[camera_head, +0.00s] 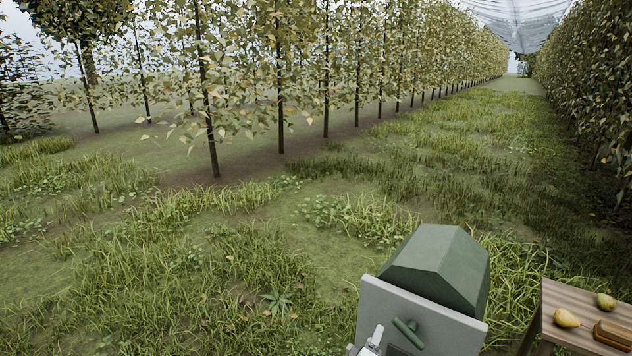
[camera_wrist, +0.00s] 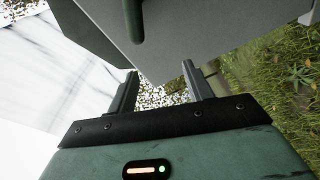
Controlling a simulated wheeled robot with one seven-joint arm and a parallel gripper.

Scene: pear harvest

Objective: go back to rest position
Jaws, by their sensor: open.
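My gripper (camera_wrist: 157,88) fills the lower part of the wrist view. Its two dark fingers are apart, with nothing between them. Beyond the fingertips are speckled pale ground and, above, a grey panel with a green handle. In the head view my gripper cannot be made out; only a small whitish part, perhaps of my arm, shows at the bottom edge in front of the grey panel.
A grey box (camera_head: 372,300) with a faceted dark green top and green handle stands at lower right. Beside it, a wooden table (camera_head: 560,291) bears two yellow-green pears (camera_head: 567,318) (camera_head: 605,301) and a brown object (camera_head: 613,334). Tree rows flank a grassy lane (camera_head: 480,130).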

